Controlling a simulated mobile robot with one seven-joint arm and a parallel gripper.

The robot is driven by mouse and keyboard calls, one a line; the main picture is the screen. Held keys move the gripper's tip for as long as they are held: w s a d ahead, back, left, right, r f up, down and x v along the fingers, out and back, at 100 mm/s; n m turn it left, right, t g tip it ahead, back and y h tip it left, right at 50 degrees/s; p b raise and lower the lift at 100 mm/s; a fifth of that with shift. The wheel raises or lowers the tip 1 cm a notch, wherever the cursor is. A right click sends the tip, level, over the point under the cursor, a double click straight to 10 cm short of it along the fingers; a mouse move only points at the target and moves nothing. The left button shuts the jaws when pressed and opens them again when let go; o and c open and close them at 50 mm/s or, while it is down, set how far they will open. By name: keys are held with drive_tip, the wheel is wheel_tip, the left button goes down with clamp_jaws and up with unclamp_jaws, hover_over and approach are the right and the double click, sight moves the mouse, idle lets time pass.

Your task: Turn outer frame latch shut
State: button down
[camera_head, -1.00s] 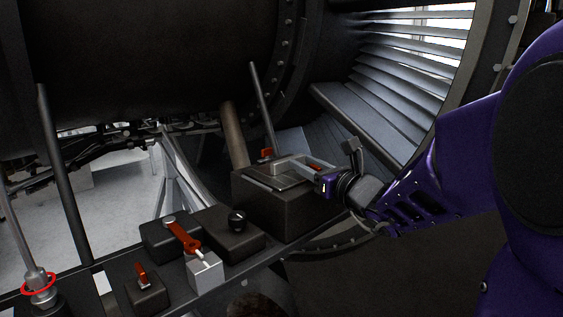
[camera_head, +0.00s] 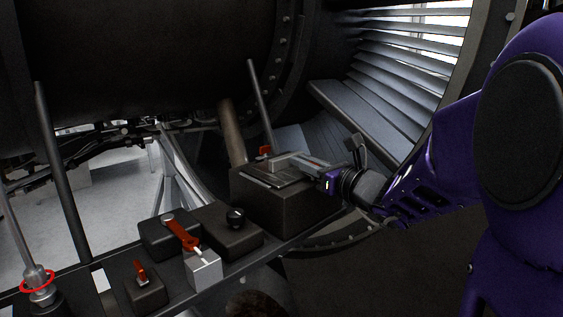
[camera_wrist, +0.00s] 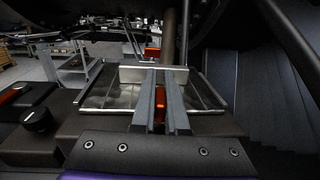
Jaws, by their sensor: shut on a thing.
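A dark box (camera_head: 285,208) carries a flat metal frame (camera_head: 263,179), which also shows in the wrist view (camera_wrist: 98,95). My gripper (camera_head: 290,161) lies low over this frame, reaching in from the right. In the wrist view its two long grey fingers (camera_wrist: 158,76) are nearly parallel, with a red-orange latch piece (camera_wrist: 160,103) between them. I take this as the outer frame latch; the fingers hide most of it. A pale bar (camera_wrist: 127,75) crosses at the fingertips. A second red piece (camera_wrist: 152,53) stands beyond the frame's far edge, apart from the fingers.
Left of the box are a black knob (camera_head: 235,217), a red lever (camera_head: 180,232) by a silver block (camera_head: 204,267), and a small red switch (camera_head: 141,272). An upright rod (camera_head: 261,105) stands behind the frame. Louvred vanes (camera_head: 395,105) rise at the right.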

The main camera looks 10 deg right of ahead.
drive_tip(key=shift+a+n+g+y, duration=0.15)
drive_tip(key=shift+n+g+y, duration=0.4)
drive_tip(key=shift+y, duration=0.25)
drive_tip(key=c, duration=0.9)
unclamp_jaws()
drive_tip(key=shift+c, duration=0.2)
drive_tip(key=shift+s, duration=0.15)
